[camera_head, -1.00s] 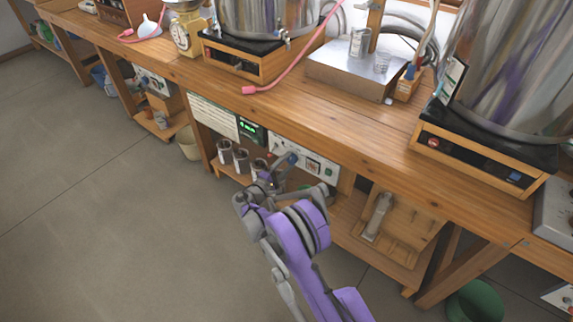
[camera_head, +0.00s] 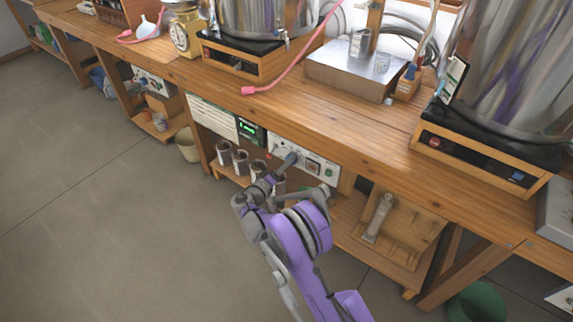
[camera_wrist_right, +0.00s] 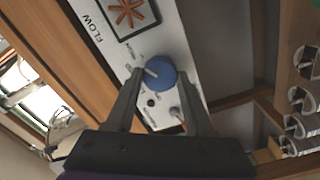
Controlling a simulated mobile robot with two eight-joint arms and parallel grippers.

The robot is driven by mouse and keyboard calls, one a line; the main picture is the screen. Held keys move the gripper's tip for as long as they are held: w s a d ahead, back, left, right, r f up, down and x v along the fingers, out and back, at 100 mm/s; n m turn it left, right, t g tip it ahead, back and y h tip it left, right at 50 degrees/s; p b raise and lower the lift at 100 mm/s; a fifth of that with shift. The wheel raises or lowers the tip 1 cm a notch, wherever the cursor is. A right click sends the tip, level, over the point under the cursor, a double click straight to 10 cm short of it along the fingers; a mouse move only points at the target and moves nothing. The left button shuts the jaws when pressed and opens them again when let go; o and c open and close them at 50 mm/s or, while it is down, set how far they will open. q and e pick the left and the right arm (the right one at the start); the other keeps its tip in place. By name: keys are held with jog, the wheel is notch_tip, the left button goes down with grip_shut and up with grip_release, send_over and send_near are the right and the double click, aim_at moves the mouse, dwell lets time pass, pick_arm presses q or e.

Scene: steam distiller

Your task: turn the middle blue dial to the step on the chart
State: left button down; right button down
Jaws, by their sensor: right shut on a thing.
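The blue dial (camera_wrist_right: 161,73) sits on a white control panel (camera_wrist_right: 128,58) and fills the space between the fingers of my right gripper (camera_wrist_right: 161,80) in the right wrist view. Those fingers are shut on it from both sides. A white chart (camera_head: 212,117) with print too small to read hangs left of the panel. My left gripper is not in view.
A small green-lit display (camera_head: 248,129) is between chart and panel. Several dark cups (camera_head: 241,161) stand on the shelf beside my gripper. The wooden bench (camera_head: 330,118) overhangs it. The floor is open at left.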

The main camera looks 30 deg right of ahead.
jog(key=shift+m, duration=0.3)
jog(key=shift+c, duration=1.4)
grip_release()
jog(key=p+v, duration=0.1)
jog(key=v, duration=1)
jog(key=shift+p, duration=0.3)
